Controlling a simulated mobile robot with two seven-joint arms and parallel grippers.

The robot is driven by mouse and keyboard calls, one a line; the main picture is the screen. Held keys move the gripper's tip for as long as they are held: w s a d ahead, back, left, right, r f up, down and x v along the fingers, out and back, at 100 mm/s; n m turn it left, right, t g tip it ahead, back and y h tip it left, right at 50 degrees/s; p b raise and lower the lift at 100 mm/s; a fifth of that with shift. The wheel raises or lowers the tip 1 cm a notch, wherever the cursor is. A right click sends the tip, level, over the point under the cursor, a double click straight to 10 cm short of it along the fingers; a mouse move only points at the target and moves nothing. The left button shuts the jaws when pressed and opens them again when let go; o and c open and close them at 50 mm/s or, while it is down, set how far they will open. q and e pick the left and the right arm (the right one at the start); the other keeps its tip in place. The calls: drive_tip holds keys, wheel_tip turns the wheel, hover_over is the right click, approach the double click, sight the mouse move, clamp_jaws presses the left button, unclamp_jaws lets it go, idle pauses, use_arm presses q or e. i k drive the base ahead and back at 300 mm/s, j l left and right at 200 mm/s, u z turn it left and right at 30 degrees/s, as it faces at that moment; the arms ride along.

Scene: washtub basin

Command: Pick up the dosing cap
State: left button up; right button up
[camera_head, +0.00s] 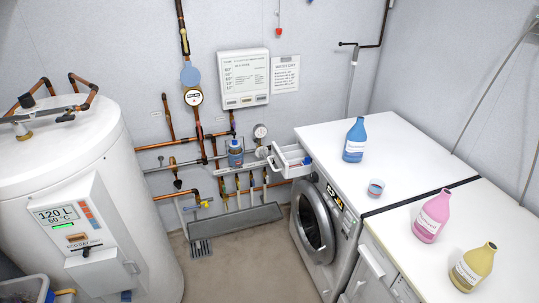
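A small cup-like dosing cap (376,187), pale outside with some blue and red showing inside it, stands on the white top of the washing machine. It is to the right of and nearer than the blue bottle (355,140). Neither of my grippers is in the head view, so nothing is seen touching the cap.
The washing machine (319,225) has its detergent drawer (289,160) pulled out. A pink bottle (431,217) and a yellow bottle (472,268) stand on the neighbouring top. A white boiler (140,205) stands left. Floor between is clear.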

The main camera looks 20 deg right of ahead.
sight(376, 189)
drive_tip(key=z, duration=1.55)
